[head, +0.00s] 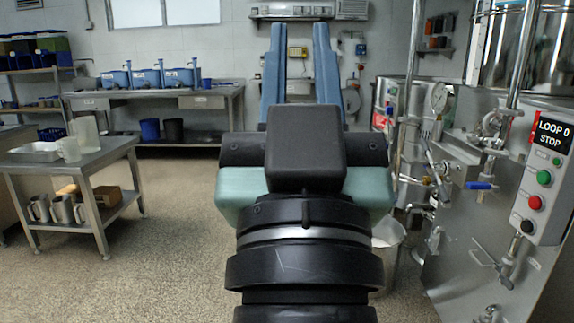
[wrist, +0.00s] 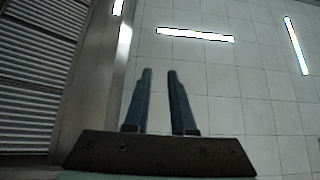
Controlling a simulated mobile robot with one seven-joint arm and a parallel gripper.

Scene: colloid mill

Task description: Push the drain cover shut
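My gripper (head: 299,28) is raised in the middle of the head view, its two blue fingers pointing up and apart. It is open, with nothing between the fingers. It also shows in the wrist view (wrist: 160,73), against the ceiling tiles. I cannot make out a drain cover in either view. My arm hides part of the floor and whatever is straight ahead. The steel mill machine (head: 465,215) stands at the right, apart from my gripper, with pipes, a gauge and a control panel (head: 549,178) reading "LOOP 0 STOP".
A steel table (head: 98,160) with a tray, jugs and mugs stands at the left. A long bench (head: 215,95) with blue units runs along the back wall. A white bucket (head: 389,238) stands beside the machine, partly behind my arm. The floor (head: 165,255) at centre left is clear.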

